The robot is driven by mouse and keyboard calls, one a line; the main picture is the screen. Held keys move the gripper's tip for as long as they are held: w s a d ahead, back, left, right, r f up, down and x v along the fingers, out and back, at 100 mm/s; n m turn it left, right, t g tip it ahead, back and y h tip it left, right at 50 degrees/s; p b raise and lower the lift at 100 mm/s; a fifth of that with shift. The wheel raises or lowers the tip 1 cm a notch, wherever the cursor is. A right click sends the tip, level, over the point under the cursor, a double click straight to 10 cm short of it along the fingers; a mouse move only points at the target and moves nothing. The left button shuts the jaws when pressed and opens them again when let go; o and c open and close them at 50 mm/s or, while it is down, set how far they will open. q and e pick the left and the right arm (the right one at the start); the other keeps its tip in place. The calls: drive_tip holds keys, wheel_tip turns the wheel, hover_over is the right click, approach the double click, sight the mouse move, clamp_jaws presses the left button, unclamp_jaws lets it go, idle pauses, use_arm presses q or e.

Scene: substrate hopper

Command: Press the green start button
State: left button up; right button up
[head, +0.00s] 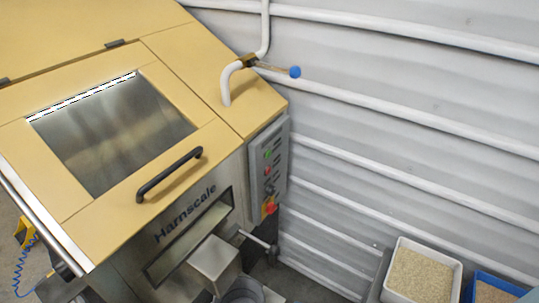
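The green start button (268,154) is a small green dot near the top of a grey control panel (281,160). The panel is mounted on the right side of the yellow-topped hopper machine (215,150). A red button (267,171) sits just below the green one. A larger red knob on a yellow base (270,207) is at the panel's bottom. Nothing covers the green button. Neither of my grippers shows in the head view.
The hopper lid has a window (115,130) and a black handle (170,174). A lever with a dark knob (272,251) sticks out below the panel. A white bin of grains (457,275) and a blue bin (520,288) stand lower right. A corrugated wall rises behind.

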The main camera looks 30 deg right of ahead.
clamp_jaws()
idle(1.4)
